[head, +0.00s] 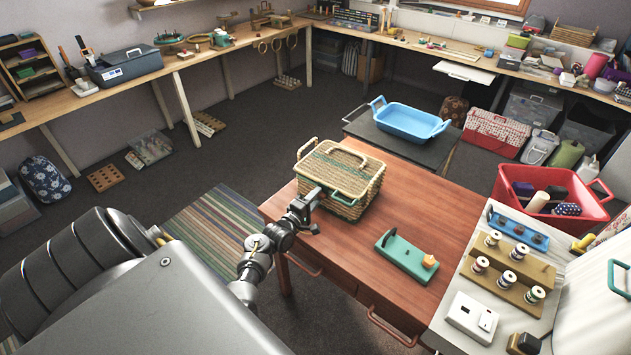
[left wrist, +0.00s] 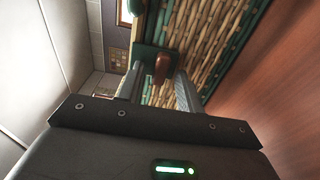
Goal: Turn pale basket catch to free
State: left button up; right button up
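The pale wicker basket (head: 345,207) with green trim stands on the red-brown table, its lid down and its handles up. In the left wrist view its woven side (left wrist: 205,45) fills the upper middle, tilted. A brown catch (left wrist: 161,68) sticks out from a green mount on it. My left gripper (head: 309,208) is at the basket's near left side. In the left wrist view the left gripper (left wrist: 159,88) is open, with one finger on each side of the catch. Gaps seem to show between fingers and catch; contact is unclear. The catch is hidden in the head view. My right gripper is not in view.
A green plate (head: 399,252) with a handle and an orange block lies on the table right of the basket. A blue tray (head: 410,122) stands behind, a red basket (head: 548,207) at right. A thread-spool rack (head: 507,268) is at the right. The table's front middle is clear.

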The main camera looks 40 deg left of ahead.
pick_arm(q)
jog(key=shift+s, duration=0.1)
jog(key=s, duration=0.6)
jog(key=s+d+b, duration=0.1)
jog(key=s, duration=0.2)
jog(key=shift+s, duration=0.8)
jog(key=shift+d, duration=0.1)
